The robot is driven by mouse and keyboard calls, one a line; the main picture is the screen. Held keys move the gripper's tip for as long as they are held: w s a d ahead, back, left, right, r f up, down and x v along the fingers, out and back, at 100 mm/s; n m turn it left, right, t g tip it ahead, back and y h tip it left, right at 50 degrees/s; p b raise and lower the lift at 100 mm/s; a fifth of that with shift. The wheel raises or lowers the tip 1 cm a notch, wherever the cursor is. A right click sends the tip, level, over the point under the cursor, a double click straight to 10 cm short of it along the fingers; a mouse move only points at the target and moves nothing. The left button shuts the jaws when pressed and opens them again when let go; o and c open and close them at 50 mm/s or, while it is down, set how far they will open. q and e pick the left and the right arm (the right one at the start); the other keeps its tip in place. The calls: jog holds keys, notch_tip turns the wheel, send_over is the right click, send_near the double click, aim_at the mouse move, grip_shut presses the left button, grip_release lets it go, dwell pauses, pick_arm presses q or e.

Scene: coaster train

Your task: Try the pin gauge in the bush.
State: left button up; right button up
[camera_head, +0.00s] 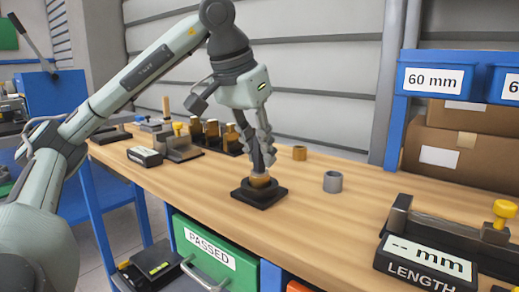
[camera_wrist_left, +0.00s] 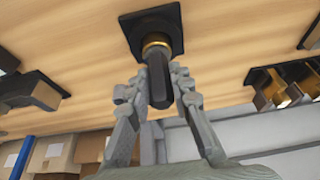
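The bush (camera_head: 260,181) is a bronze ring seated in a black square holder (camera_head: 268,199) on the workbench. It also shows in the left wrist view (camera_wrist_left: 155,42). The pin gauge (camera_wrist_left: 159,78) is a dark cylinder standing in line with the bush, its lower end at or inside the ring; how deep it sits is hidden. My left gripper (camera_head: 264,148) points down over the bush. Its fingers (camera_wrist_left: 160,86) lie on both sides of the pin gauge and appear to touch it. My right gripper is not in view.
A loose bronze ring (camera_head: 299,153) and a grey ring (camera_head: 333,182) stand right of the holder. A length gauge with a display (camera_head: 425,262) is at the front right. Dark blocks with bronze parts (camera_head: 212,136) stand behind left. A green "PASSED" drawer (camera_head: 215,262) is below the bench.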

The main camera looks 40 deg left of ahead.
pick_arm(q)
jog(key=o, duration=0.4)
jog(key=v, duration=1.2)
dwell(0.4)
jog(key=shift+d, duration=0.1)
